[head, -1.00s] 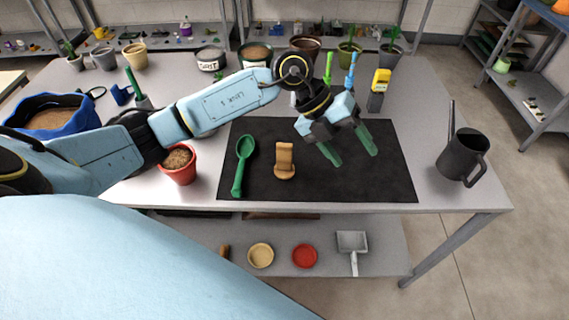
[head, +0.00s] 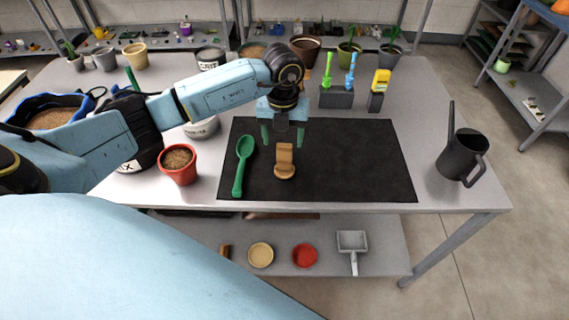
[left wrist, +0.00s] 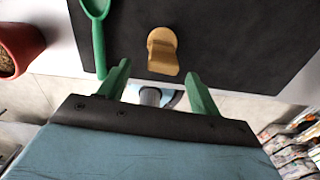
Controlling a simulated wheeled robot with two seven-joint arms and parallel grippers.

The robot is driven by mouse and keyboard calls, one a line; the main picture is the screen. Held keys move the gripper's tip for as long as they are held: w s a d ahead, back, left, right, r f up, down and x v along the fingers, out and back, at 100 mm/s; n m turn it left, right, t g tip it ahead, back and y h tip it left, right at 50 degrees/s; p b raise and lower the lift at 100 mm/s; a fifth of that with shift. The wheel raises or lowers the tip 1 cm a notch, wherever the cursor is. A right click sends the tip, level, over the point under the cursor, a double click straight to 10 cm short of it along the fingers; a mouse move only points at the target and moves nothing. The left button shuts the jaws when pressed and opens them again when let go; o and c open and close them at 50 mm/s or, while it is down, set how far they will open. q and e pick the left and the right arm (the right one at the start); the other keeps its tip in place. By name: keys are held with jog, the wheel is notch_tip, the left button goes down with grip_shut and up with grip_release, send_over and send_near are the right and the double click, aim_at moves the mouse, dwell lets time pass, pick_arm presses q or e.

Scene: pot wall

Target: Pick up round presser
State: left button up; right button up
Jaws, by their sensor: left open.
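The round presser (head: 284,161) is a tan wooden piece with a round base and an upright handle. It stands on the black mat (head: 350,165), right of a green scoop (head: 242,165). My left gripper (head: 282,144) is open and empty, with green fingers on either side of the presser's top as seen in the head view. In the left wrist view the presser (left wrist: 162,50) lies ahead of the open fingers (left wrist: 158,82), apart from them. My right gripper does not show.
A red pot of soil (head: 179,165) stands left of the mat. A black watering can (head: 462,155) stands at the right. A dark holder with small tools (head: 336,98) is behind the mat. The mat's right half is clear.

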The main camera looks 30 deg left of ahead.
aim_at(285, 145)
pick_arm(q)
jog(key=f, duration=0.5)
jog(key=shift+w+d+f, duration=0.1)
jog(key=shift+w, duration=0.1)
grip_shut()
